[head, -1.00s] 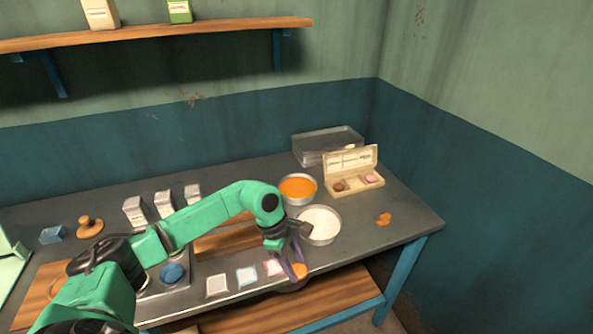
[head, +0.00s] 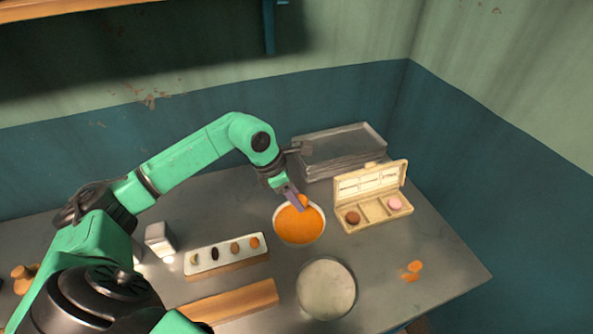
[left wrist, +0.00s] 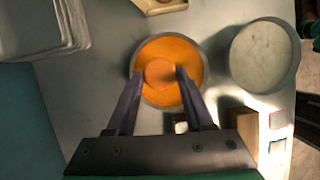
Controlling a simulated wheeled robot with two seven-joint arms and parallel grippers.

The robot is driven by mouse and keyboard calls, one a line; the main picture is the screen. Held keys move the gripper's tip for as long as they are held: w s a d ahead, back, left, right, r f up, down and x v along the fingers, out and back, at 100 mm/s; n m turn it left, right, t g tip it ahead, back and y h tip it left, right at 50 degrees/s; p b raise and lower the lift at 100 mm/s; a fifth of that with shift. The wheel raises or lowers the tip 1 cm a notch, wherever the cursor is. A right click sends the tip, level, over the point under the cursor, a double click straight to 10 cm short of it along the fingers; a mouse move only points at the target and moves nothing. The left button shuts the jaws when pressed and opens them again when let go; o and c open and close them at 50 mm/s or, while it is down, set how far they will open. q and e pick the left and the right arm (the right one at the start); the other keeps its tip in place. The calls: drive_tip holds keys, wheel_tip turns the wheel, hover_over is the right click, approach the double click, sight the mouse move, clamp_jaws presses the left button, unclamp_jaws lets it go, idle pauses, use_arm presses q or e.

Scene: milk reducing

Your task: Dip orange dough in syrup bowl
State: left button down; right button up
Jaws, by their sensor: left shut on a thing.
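A round metal bowl of orange syrup (head: 299,226) stands on the grey table; it also shows in the left wrist view (left wrist: 190,58). My left gripper (head: 298,201) is over the bowl, its fingers pointing down at the syrup. In the left wrist view its two dark fingers (left wrist: 157,76) are shut on a round orange dough piece (left wrist: 158,73), over the syrup surface. The dough and syrup are nearly the same colour, so I cannot tell whether the dough touches the syrup. My right gripper is in neither view.
A bowl with pale contents (head: 326,288) stands nearer the front. An open cream box (head: 371,208) with compartments and a clear tray (head: 342,150) are to the right and behind. Orange scraps (head: 412,270) lie at right. A white tray (head: 226,262) holds several small pieces.

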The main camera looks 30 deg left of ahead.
use_arm(q)
drive_tip(key=shift+w+f, duration=0.1)
drive_tip(key=f+b, duration=0.1)
drive_tip(key=s+f+b, duration=0.1)
drive_tip(key=f, duration=0.1)
drive_tip(key=f+b, duration=0.1)
drive_tip(key=shift+s+d+f, duration=0.15)
drive_tip(key=shift+d+f, duration=0.1)
drive_tip(key=shift+f, duration=0.15)
wheel_tip(320, 180, down, 4)
drive_tip(key=b, duration=0.4)
drive_tip(key=shift+s+d, duration=0.1)
drive_tip(key=shift+f+b, duration=0.35)
drive_tip(key=shift+b, duration=0.1)
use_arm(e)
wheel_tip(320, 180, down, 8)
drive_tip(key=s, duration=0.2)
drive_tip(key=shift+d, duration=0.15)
use_arm(q)
drive_tip(key=shift+r, duration=0.1)
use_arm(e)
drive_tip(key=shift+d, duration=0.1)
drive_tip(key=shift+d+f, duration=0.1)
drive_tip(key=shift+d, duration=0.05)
